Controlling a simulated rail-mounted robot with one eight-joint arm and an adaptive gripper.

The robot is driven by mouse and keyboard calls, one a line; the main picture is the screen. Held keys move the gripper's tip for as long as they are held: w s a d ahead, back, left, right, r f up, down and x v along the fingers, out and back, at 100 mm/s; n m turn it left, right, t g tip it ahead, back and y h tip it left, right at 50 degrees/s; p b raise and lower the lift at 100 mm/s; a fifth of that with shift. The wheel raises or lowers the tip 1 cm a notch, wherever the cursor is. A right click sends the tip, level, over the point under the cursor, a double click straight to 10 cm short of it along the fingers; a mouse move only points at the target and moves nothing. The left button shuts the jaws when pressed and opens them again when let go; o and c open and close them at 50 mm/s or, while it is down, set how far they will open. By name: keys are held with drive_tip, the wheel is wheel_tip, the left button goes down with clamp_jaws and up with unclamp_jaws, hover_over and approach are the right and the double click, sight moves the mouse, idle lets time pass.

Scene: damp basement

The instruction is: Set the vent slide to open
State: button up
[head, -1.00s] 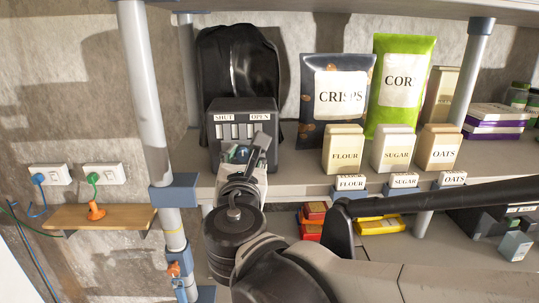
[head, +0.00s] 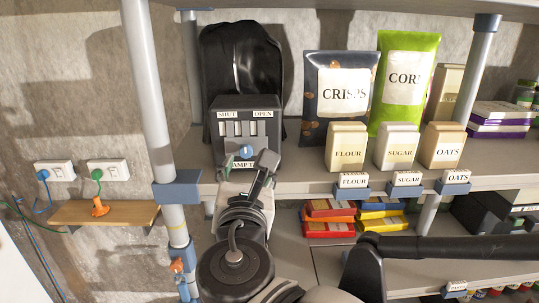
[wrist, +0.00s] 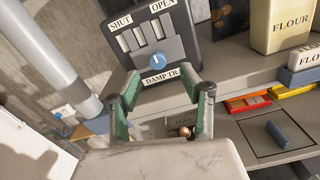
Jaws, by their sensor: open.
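The damp trap (head: 263,131) is a dark box on the shelf with SHUT at its upper left and OPEN at its upper right. Several pale slots show below the labels. The vent slide, a grey plate (wrist: 172,51) with a round blue knob (wrist: 157,61), covers the lower part of the slots. The knob (head: 246,151) sits about midway between the two labels. My gripper (wrist: 158,80) is open and empty, its green-padded fingers in front of and below the knob, one to each side in the wrist view. In the head view my gripper (head: 258,168) overlaps the box's lower front.
A black bag (head: 240,70) stands behind the box. A grey post (head: 148,90) rises to the left. Flour (head: 346,150), sugar (head: 397,148) and oats (head: 443,147) packs stand right on the shelf. Bare shelf separates box and flour.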

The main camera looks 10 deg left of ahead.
drive_tip(key=s, duration=0.5)
drive_tip(key=shift+s+d, duration=0.2)
drive_tip(key=shift+d, duration=0.15)
drive_tip(key=w+d+f+m+g+h+b, duration=0.3)
drive_tip(key=d+f+m+g+h+b, duration=0.25)
drive_tip(key=d+f+m, duration=1.2)
drive_tip(key=s+d+f+m+g+y+b, duration=0.1)
drive_tip(key=s+d+f+m+g+b, duration=0.1)
drive_tip(key=d+f+m, duration=0.3)
drive_tip(key=s+d+f+m+g+y+b, duration=0.2)
drive_tip(key=s+d+f+m+g+b, duration=0.1)
drive_tip(key=m, duration=1)
wheel_tip(320, 180, down, 3)
drive_tip(key=s+d, duration=0.1)
drive_tip(key=d, duration=0.1)
drive_tip(key=shift+s+d+b, duration=0.3)
drive_tip(key=shift+d+b, duration=0.05)
drive_tip(key=shift+f, duration=0.1)
